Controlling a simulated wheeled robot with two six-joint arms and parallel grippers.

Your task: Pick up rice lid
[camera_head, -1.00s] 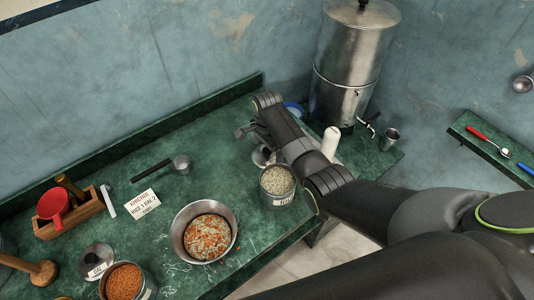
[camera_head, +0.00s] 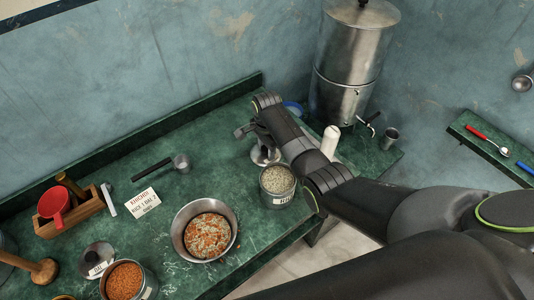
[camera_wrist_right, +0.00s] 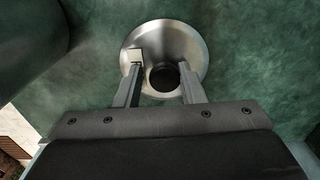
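The rice lid is a round silver metal lid (camera_wrist_right: 185,42) with a dark knob and a small pale label, seen from above in the right wrist view. In the head view the lid (camera_head: 265,157) is partly hidden by my right arm, behind the rice tin (camera_head: 277,200). My right gripper (camera_wrist_right: 159,68) is over the lid, its two fingers apart on either side of the knob. Whether the fingers touch the knob I cannot tell. My left gripper is not in view.
A steel bowl (camera_head: 178,237) of mixed grains and a tin of orange lentils (camera_head: 146,287) stand on the green counter (camera_head: 225,165). A dark-handled measuring cup (camera_head: 181,164) lies farther back. A white cylinder (camera_head: 329,142) and a large metal dispenser (camera_head: 345,60) stand right of the arm.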

